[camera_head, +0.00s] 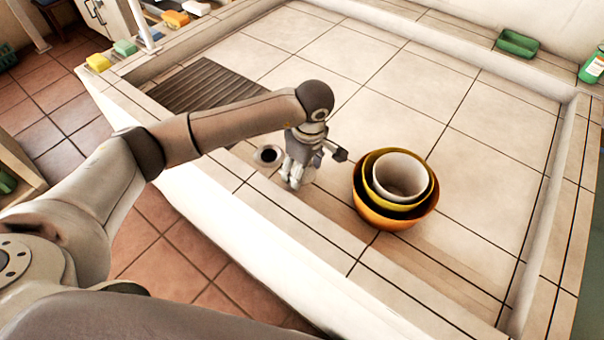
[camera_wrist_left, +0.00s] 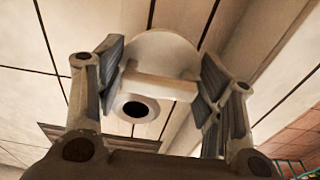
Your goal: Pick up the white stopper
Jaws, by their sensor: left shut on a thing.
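The white stopper (camera_wrist_left: 160,52) is a round disc with a raised bar handle, seen between the fingers of my left gripper (camera_wrist_left: 160,95) in the left wrist view. The fingers are shut on it from both sides. In the head view my left gripper (camera_head: 296,178) points down low over the tiled basin floor, near the front edge. It hides most of the stopper there. I cannot tell whether the stopper touches the floor. My right gripper is not in view.
A dark round drain hole (camera_head: 268,155) lies just left of my left gripper. Nested bowls, the outer one orange (camera_head: 385,216), stand close to its right. A slatted grate (camera_head: 205,88) is at the back left. A green tray (camera_head: 517,43) sits on the far ledge. The basin's middle is clear.

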